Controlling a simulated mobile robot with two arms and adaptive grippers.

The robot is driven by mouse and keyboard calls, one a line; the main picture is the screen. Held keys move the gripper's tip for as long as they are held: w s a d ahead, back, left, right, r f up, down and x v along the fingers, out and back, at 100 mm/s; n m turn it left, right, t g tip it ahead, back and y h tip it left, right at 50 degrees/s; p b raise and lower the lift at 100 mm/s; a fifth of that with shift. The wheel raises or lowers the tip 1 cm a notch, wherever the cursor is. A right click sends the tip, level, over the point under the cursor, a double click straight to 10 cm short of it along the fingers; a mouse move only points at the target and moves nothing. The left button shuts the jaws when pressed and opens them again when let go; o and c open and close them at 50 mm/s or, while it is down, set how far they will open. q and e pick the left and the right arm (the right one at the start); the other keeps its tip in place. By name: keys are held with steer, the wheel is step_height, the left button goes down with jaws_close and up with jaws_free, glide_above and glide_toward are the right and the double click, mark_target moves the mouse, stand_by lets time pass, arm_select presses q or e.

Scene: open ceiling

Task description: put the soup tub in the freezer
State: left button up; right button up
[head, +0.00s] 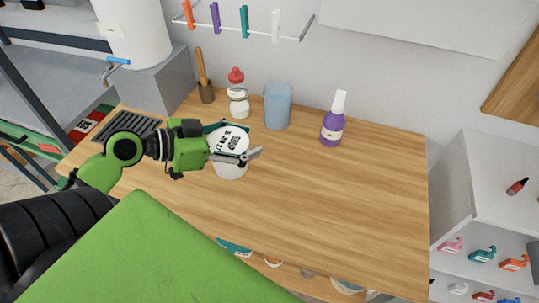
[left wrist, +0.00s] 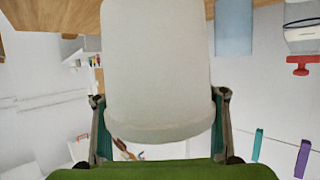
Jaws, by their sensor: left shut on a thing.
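The soup tub (head: 231,168) is a white tub with black lettering on its lid, in the middle left of the head view, over the wooden table (head: 340,200). My left gripper (head: 238,150) is shut on it, with a finger on each side near the lid. In the left wrist view the tub (left wrist: 157,65) fills the middle, between the two gripper fingers (left wrist: 160,130). I cannot tell whether its base touches the table. No freezer is clearly recognisable. My right gripper is not in view.
A white bottle with a red cap (head: 238,100), a blue cup (head: 278,106) and a purple bottle (head: 332,125) stand along the table's back. A wooden-handled tool (head: 204,80) is at back left. White shelves (head: 490,200) stand at right. The table's right side is clear.

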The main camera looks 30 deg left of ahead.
arm_select(q)
steer(key=w+d+f, duration=0.1)
steer(key=f, duration=0.2)
steer(key=w+d+f+p, duration=0.1)
steer(key=w+f, duration=0.1)
steer(key=f, duration=0.1)
steer(key=w+d+f, duration=0.1)
steer(key=f, duration=0.1)
steer(key=shift+w+d+f+p, duration=0.15)
steer(key=shift+w+f+p, duration=0.15)
steer(key=shift+f+p, duration=0.1)
steer(key=shift+f, duration=0.2)
steer(key=shift+f, duration=0.2)
steer(key=o, duration=1.7)
steer(key=shift+s, duration=0.1)
steer(key=shift+r, duration=0.15)
